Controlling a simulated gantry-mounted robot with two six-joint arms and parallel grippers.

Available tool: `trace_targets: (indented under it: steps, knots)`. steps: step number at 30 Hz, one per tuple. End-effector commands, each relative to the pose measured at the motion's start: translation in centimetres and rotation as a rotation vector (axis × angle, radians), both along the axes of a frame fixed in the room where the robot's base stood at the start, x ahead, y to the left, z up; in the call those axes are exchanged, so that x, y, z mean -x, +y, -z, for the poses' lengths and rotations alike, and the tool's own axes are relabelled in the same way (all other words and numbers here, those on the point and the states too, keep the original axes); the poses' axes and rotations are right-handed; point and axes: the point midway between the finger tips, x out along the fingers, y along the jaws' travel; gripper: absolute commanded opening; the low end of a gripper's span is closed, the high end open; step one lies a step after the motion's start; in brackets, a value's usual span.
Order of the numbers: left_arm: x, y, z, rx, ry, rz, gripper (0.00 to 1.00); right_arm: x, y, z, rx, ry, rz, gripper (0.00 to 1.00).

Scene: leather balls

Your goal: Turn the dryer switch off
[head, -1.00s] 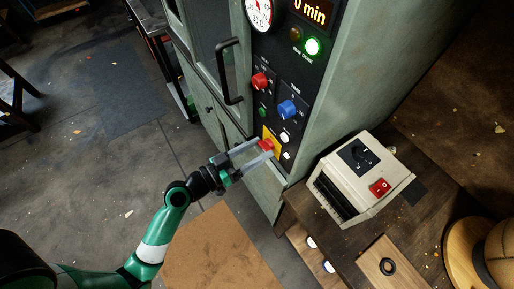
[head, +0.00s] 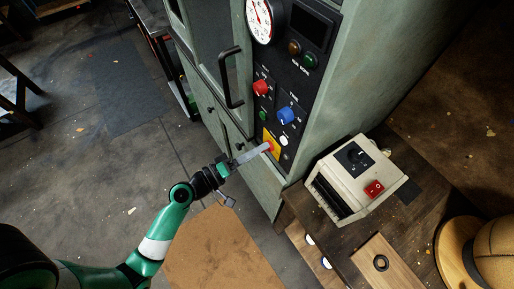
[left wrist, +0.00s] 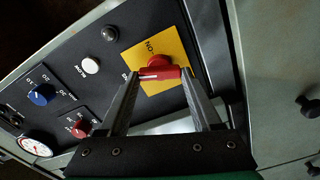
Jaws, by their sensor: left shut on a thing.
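The dryer switch is a red knob (left wrist: 160,61) on a yellow plate (left wrist: 172,37) marked "ON", low on the dryer's black control panel (left wrist: 117,60). In the head view the yellow plate (head: 267,137) shows just above my fingertips. My left gripper (head: 268,147) reaches it from the lower left. In the left wrist view its two fingers (left wrist: 161,74) stand on either side of the red handle and are shut on it. The dryer's display (head: 298,25) and its two round lamps are dark. My right gripper is not in view.
A red knob (head: 261,88), a blue knob (head: 287,115) and a white button (head: 284,140) sit close by on the panel. A cream box with a red rocker switch (head: 374,189) stands on the wooden bench to the right. A ball (head: 498,250) is at the right edge.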

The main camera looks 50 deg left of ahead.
Motion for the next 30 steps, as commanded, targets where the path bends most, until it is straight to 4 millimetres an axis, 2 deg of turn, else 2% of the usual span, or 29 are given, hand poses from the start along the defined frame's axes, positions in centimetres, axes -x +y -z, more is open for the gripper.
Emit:
trace_targets:
  steps: [13, 30]
  knots:
    - [0.0, 0.0, 0.1, 0.301, 0.033, 0.0, 0.1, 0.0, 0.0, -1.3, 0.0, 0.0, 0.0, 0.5]
    - [0.0, 0.0, 0.2, 0.375, 0.04, 0.0, 0.1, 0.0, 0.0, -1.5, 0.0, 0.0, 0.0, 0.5]
